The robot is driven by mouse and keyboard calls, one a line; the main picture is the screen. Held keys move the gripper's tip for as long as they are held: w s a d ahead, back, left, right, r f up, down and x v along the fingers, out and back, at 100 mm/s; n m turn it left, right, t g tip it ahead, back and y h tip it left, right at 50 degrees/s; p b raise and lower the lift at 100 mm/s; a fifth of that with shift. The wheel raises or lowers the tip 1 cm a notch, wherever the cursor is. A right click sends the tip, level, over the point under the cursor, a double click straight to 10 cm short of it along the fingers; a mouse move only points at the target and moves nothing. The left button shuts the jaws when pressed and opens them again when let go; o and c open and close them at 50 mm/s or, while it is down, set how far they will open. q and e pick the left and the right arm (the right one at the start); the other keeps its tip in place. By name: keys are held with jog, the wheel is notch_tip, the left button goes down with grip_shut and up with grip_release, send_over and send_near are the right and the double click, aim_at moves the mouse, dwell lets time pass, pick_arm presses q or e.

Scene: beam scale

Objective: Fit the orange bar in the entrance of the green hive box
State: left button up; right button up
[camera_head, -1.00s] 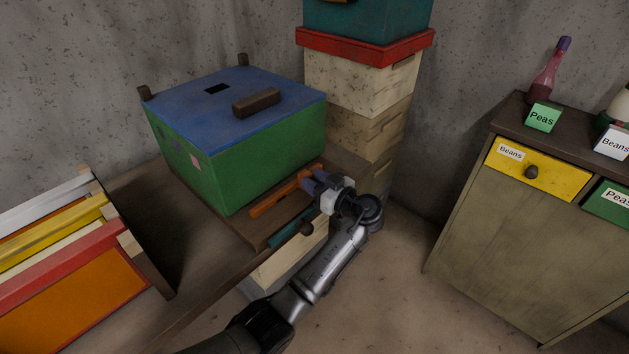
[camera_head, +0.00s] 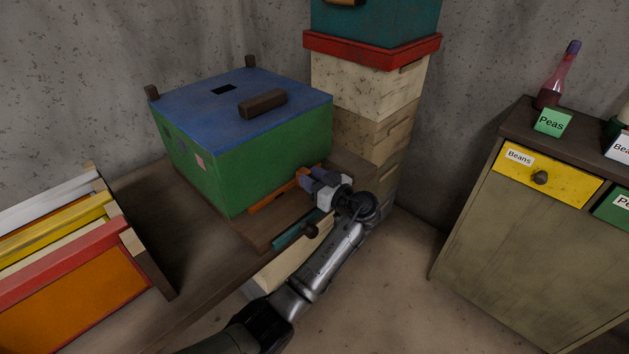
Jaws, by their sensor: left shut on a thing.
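The green hive box (camera_head: 262,165) with a blue lid (camera_head: 215,103) stands on a brown wooden board (camera_head: 262,234). The orange bar (camera_head: 272,195) lies along the foot of the box's front face, at or very close to it; I cannot tell whether it sits inside the entrance. My left gripper (camera_head: 312,181) is shut on the orange bar near its right end, and its fingers hide part of the bar. The entrance itself is hidden behind the bar and gripper. My right gripper is not in view.
A rack of coloured frames (camera_head: 70,250) stands at left. Stacked cream boxes (camera_head: 362,90) rise behind right. A cabinet (camera_head: 520,220) stands at right, with open floor between.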

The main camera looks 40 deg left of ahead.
pick_arm(q)
jog(key=shift+a, duration=0.15)
jog(key=o, duration=1.1)
jog(key=shift+s+d+p, duration=0.2)
jog(key=shift+d+p, duration=0.05)
jog(key=shift+d, duration=3.2)
jog(key=shift+s+d+p, duration=0.2)
jog(key=shift+d+p, duration=0.05)
jog(key=shift+d, duration=3.15)
